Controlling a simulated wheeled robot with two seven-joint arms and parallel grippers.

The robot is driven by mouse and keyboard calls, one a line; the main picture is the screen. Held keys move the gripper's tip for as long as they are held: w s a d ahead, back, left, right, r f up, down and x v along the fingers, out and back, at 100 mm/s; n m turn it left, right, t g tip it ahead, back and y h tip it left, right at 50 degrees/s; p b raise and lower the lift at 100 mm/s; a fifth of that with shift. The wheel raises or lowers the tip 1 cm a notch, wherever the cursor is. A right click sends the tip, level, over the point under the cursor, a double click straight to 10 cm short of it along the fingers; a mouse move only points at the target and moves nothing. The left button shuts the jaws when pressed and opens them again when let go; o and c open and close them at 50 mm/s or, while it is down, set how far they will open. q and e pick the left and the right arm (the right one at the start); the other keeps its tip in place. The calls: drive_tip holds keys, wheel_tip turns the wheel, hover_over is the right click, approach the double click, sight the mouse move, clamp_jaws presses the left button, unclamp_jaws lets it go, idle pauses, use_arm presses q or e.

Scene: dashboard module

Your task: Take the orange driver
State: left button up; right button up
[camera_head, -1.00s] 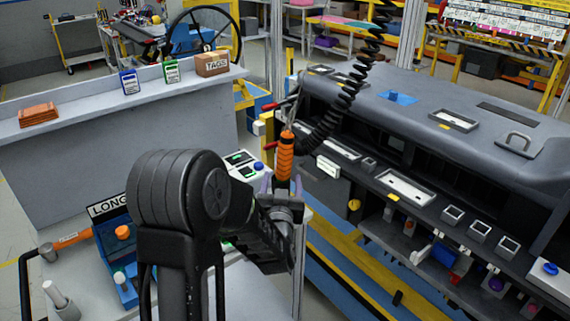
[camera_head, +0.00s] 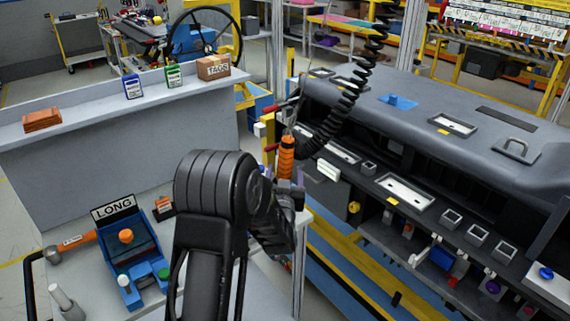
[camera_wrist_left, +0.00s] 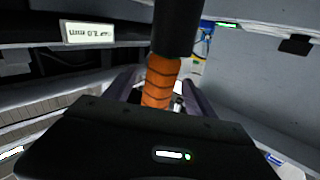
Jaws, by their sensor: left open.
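The orange driver (camera_head: 287,155) hangs upright below a black coiled cord, left of the dashboard module. It also shows in the left wrist view (camera_wrist_left: 160,80), with its black upper part above the orange grip. My left gripper (camera_head: 284,182) is at the driver's lower end, partly hidden by my own arm. In the left wrist view, the jaws of my left gripper (camera_wrist_left: 160,98) are open, one finger on each side of the orange grip. I cannot tell whether a finger touches it. The driver's lower end is hidden behind the gripper body. My right gripper is not in view.
The grey dashboard module (camera_head: 450,95) stands close on the right. A blue bin labelled LONG (camera_head: 122,250) and a hammer (camera_head: 70,242) are on the table at lower left. A shelf with a TAGS box (camera_head: 213,67) is behind. Red-handled parts stand near the driver.

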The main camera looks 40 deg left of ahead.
use_arm(q)
drive_tip(key=shift+x, duration=0.9)
clamp_jaws()
idle(0.4)
drive_tip(key=shift+r, duration=0.1)
